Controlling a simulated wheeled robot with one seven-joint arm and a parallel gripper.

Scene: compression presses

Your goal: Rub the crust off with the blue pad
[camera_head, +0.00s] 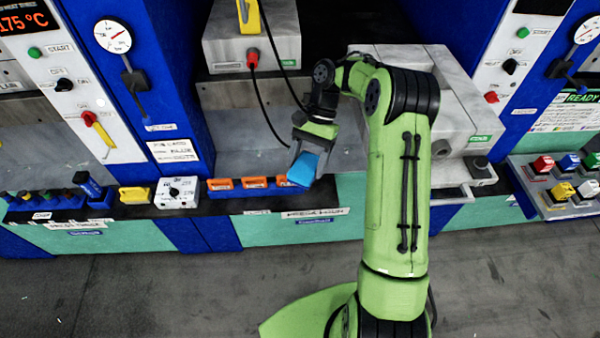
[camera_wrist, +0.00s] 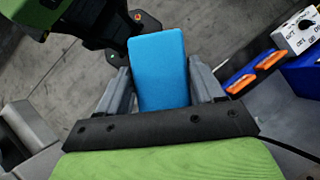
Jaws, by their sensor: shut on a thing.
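The blue pad (camera_head: 303,169) is held in my gripper (camera_head: 309,148), in front of the middle press and above the dark front ledge. In the wrist view the pad (camera_wrist: 158,65) stands out between the two grey fingers, which close on its sides. It looks clear of the ledge, though the exact gap cannot be told. I cannot make out a crust on any surface; my arm hides part of the middle press.
Orange blocks (camera_head: 254,182) sit on the ledge left of the pad. A white dial box (camera_head: 176,193) and a yellow block (camera_head: 134,195) stand farther left. A black cable (camera_head: 262,110) hangs behind my gripper. A button panel (camera_head: 562,182) is at right. The floor in front is clear.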

